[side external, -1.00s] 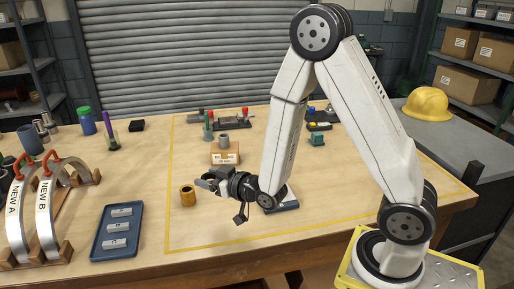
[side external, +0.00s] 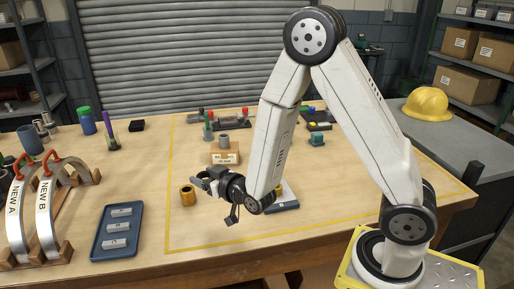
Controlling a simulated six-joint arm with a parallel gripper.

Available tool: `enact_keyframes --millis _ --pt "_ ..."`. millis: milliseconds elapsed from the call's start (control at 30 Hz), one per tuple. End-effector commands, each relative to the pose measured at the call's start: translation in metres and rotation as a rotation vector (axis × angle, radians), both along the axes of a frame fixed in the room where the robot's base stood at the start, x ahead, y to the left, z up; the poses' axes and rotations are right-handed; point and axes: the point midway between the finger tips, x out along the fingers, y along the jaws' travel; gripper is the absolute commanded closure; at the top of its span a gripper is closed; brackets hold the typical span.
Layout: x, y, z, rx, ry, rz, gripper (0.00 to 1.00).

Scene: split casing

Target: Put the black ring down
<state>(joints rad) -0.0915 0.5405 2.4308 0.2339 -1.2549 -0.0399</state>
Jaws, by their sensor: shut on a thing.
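My gripper (side external: 202,181) is at the left end of my arm, low over the table inside the yellow outline. It points left and is shut on a small dark thing, which I take to be the black ring. The ring's outline is too small and too merged with the dark jaws to make out. A brass-coloured hollow cylinder (side external: 187,196) stands upright on the table just left of and below the jaw tips. I cannot tell the gap between them in depth.
A cardboard box (side external: 225,158) with a grey ring-shaped part (side external: 223,140) is behind the gripper. A blue tray (side external: 106,250) with grey blocks lies at left, by the arched casing halves (side external: 45,215). A flat dark-blue block (side external: 287,203) is right of the wrist. Front-left table inside the outline is clear.

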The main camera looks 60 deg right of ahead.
Motion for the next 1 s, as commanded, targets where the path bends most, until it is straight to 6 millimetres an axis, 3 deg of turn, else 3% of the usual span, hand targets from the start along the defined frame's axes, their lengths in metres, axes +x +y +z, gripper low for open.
enact_keyframes --millis 467,1000 --pt "0.008 0.014 -0.005 0.0 0.0 -0.254 0.98" --pt "-0.013 0.041 -0.023 -0.001 0.0 -0.548 0.98"
